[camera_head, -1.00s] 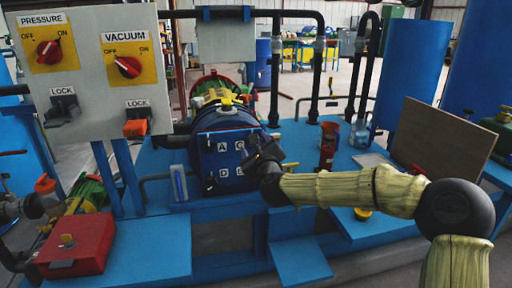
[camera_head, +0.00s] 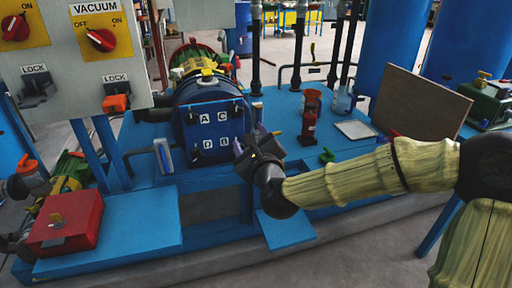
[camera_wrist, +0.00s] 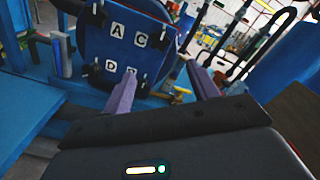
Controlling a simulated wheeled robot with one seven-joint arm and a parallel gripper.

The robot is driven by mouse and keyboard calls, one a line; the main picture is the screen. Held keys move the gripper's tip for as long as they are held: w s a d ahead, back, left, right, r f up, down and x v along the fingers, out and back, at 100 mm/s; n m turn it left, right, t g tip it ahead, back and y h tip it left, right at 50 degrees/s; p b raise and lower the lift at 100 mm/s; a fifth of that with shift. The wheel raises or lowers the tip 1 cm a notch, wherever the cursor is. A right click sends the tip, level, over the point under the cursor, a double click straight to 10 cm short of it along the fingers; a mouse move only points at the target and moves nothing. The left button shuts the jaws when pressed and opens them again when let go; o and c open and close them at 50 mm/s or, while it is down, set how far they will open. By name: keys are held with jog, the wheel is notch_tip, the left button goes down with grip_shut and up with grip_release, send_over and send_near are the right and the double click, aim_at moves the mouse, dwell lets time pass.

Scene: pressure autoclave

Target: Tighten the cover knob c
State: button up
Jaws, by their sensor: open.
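The blue autoclave cover (camera_head: 200,135) carries white labels A, C, D and B, with small dark knobs near its corners. Knob c (camera_head: 238,104) is at the cover's upper right, by the C label (camera_head: 222,117). My gripper (camera_head: 241,149) is just right of the cover's lower right, below knob c. In the wrist view my gripper (camera_wrist: 161,68) has its purple fingers apart with nothing held; the left finger partly covers the B label.
A panel (camera_head: 85,45) with red switches and locks stands at left, above a red box (camera_head: 64,222). A red device (camera_head: 309,125), a pale tray (camera_head: 355,129) and a brown board (camera_head: 420,104) are on the blue platform at right.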

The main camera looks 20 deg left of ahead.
jog(key=p+v, duration=0.1)
jog(key=v, duration=0.4)
jog(key=shift+f, duration=0.1)
